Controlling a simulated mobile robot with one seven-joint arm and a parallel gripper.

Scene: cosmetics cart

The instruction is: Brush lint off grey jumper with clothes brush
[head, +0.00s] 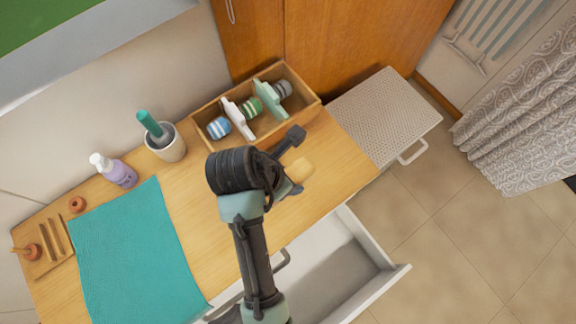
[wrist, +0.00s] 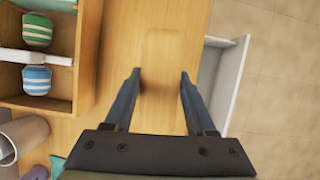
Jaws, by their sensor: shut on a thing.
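A small pale wooden block, which looks like the back of the clothes brush (head: 300,171), shows at my gripper (head: 294,182) in the head view. In the wrist view, my gripper (wrist: 160,76) has its two dark fingers on either side of the brush (wrist: 161,50), over the wooden top. The brush blends with the wood there, and its bristles are hidden. My gripper is shut on it. I see no grey jumper in either view; a teal cloth (head: 135,250) lies flat on the left of the top.
A wooden box (head: 313,112) with dividers and striped jars stands at the back. A cup (head: 166,150) with a teal-handled item and a lilac bottle (head: 118,174) stand left. An open white drawer (head: 345,265) juts out in front. A perforated shelf (head: 385,115) is right.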

